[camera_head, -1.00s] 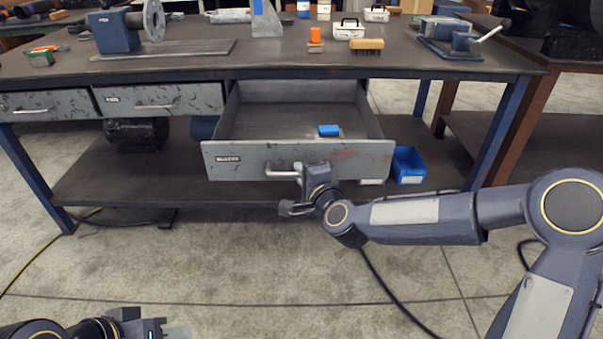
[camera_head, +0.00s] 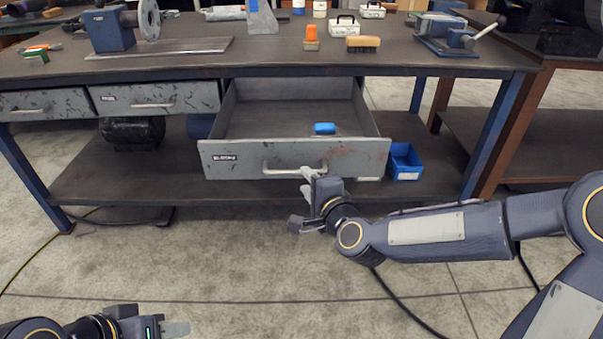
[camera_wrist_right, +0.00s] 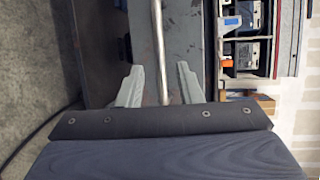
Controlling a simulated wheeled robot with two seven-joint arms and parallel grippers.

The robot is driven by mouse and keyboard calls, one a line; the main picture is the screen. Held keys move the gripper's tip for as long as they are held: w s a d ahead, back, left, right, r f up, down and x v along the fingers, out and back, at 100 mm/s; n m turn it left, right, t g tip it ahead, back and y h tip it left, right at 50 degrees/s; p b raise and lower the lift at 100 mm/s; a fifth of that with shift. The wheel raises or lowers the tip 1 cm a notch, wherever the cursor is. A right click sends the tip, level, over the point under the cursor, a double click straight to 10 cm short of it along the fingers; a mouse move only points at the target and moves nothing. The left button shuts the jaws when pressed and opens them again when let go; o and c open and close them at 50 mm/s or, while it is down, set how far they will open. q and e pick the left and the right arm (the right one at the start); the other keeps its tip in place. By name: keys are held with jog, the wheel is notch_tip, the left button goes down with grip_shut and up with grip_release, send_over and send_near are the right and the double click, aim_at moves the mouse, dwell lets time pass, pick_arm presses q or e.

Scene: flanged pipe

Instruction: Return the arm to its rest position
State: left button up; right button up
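My right gripper (camera_head: 308,182) is just in front of the handle (camera_head: 283,171) of the pulled-out drawer (camera_head: 350,158). In the right wrist view its two fingers (camera_wrist_right: 160,82) are spread wide apart. The metal handle bar (camera_wrist_right: 157,40) runs down between them without touching either finger. My left gripper (camera_head: 168,328) is low at the left of the head view, away from the bench. Its fingers are too small and cut off to tell whether they are open.
A blue block (camera_head: 325,129) lies in the open drawer. The workbench (camera_head: 265,55) carries a vise (camera_head: 448,33), a brush (camera_head: 363,44) and an orange-topped item (camera_head: 311,36). A blue bin (camera_head: 404,162) sits on the lower shelf. The floor in front is clear.

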jog(key=shift+v, duration=1)
jog(key=s+d+f+n+g+h, duration=0.15)
jog(key=s+d+n+g, duration=0.55)
jog(key=s, duration=0.7)
jog(key=s+d+f+n+g+h, duration=0.15)
jog(key=s+d+n, duration=0.35)
jog(key=s+d, duration=0.7)
notch_tip(320, 180, up, 28)
jog(key=s+a+p, duration=0.2)
jog(key=p, duration=2.6)
jog(key=shift+f+n+g+y, duration=0.15)
jog(key=shift+n+g+y, duration=0.15)
jog(key=shift+g, duration=0.05)
jog(key=shift+a, duration=0.1)
